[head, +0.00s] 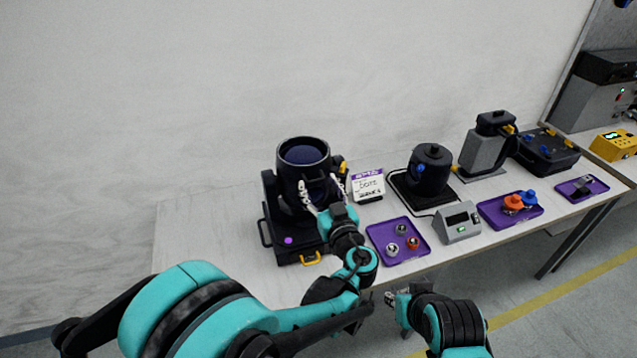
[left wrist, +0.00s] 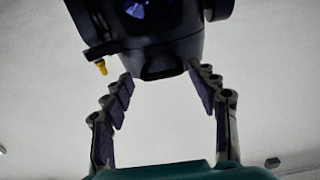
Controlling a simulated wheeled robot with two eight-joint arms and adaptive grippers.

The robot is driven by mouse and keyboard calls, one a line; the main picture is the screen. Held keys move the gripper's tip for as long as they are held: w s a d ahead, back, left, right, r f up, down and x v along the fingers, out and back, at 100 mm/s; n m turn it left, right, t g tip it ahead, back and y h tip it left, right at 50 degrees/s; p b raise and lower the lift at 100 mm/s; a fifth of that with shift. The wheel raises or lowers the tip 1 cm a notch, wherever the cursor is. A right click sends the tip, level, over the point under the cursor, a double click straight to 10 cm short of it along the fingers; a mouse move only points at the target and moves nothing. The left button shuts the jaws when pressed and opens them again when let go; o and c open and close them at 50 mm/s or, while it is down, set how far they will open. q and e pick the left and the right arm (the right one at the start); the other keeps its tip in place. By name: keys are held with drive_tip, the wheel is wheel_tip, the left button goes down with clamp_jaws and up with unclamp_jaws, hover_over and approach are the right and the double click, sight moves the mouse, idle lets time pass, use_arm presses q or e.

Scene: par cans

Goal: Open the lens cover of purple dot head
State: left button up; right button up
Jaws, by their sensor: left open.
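The purple dot head (head: 302,172) is a black moving head on a base with a purple dot (head: 288,240), at the left end of the table. Its round top, with a dark blue face (head: 303,152), points up. I cannot tell whether this face is lens or cover. My left gripper (head: 320,194) is open in front of the head's barrel. In the left wrist view, its spread fingers (left wrist: 160,86) flank a dark protruding tab (left wrist: 161,72) on the head, with nothing visibly gripped. My right gripper (head: 391,298) is low before the table's front edge; its jaw state is unclear.
A sign (head: 368,186) stands right of the head. A purple tray (head: 388,231) with small round parts, a grey box (head: 458,222) and a second black device (head: 430,168) are further right. Another purple tray (head: 492,212) holds orange and blue parts.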

sight(307, 161)
use_arm(q)
drive_tip(key=shift+x, duration=1.2)
drive_tip(key=shift+c, duration=0.2)
